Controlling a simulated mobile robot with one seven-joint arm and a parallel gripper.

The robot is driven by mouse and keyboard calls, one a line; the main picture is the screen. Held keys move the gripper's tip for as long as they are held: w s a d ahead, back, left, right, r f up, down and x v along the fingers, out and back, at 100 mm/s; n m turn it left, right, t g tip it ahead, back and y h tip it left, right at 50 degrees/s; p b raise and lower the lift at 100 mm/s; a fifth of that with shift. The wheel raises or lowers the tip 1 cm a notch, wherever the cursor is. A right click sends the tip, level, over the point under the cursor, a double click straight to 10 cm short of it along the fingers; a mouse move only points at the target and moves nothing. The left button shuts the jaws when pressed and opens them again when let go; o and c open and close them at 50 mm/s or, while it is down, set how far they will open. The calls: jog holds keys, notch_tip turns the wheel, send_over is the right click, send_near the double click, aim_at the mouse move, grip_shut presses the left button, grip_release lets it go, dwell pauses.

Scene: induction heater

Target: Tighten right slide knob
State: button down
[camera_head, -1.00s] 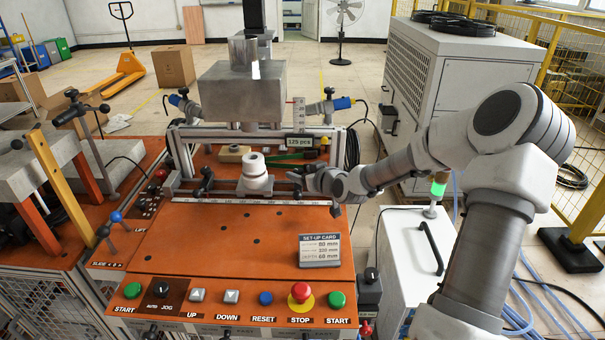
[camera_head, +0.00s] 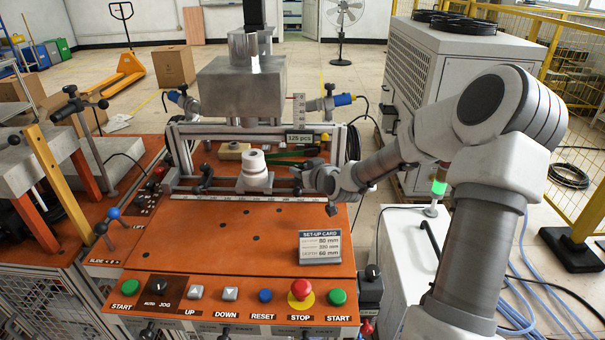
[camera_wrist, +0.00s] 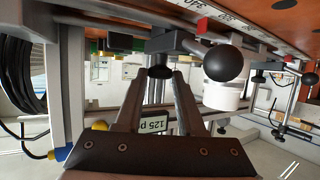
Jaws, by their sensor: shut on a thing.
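The right slide knob (camera_wrist: 160,71) is a dark knob below a grey slide block in the wrist view, which shows the scene upside down. My gripper (camera_wrist: 159,77) has its two fingers closed in on the knob from both sides. A lever with a black ball (camera_wrist: 229,63) sticks out beside the knob, close to the right finger. In the head view my gripper (camera_head: 300,178) is at the right end of the slide rail, and my wrist largely hides the knob there. The left slide with its dark handle (camera_head: 205,180) stands at the rail's other end.
A white cylinder (camera_head: 253,163) stands on the rail's middle, beneath the hanging metal block (camera_head: 243,90). Push buttons (camera_head: 300,289) line the front edge. The table's middle is clear.

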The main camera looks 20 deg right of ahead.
jog(key=shift+a+f+m+h+b, duration=0.1)
jog(key=shift+a+m+h+b, duration=0.1)
jog(key=shift+m+h+b, duration=0.5)
jog(key=shift+a+m+h+b, duration=0.25)
jog(key=shift+h+b, duration=0.25)
jog(key=shift+b, duration=0.4)
jog(key=shift+a+m+h, duration=0.15)
jog(key=shift+m+h, duration=1)
jog(key=shift+h, duration=0.15)
jog(key=m+h+p, duration=0.1)
jog(key=g+h+p, duration=0.1)
jog(key=m+g+h+p, duration=0.1)
jog(key=shift+w+a+r+m, duration=0.2)
jog(key=shift+a+r+m, duration=0.05)
jog(key=shift+r+m, duration=0.1)
jog(key=m+g+h+p, duration=0.1)
jog(key=p, duration=0.2)
jog(key=shift+m, duration=0.25)
jog(key=shift+w+f+m+g+h+p, duration=0.1)
jog(key=shift+f+m+g+h+p, duration=0.1)
jog(key=shift+m+g+h+p, duration=0.4)
jog(key=shift+p, duration=0.35)
jog(key=c, duration=0.5)
grip_release()
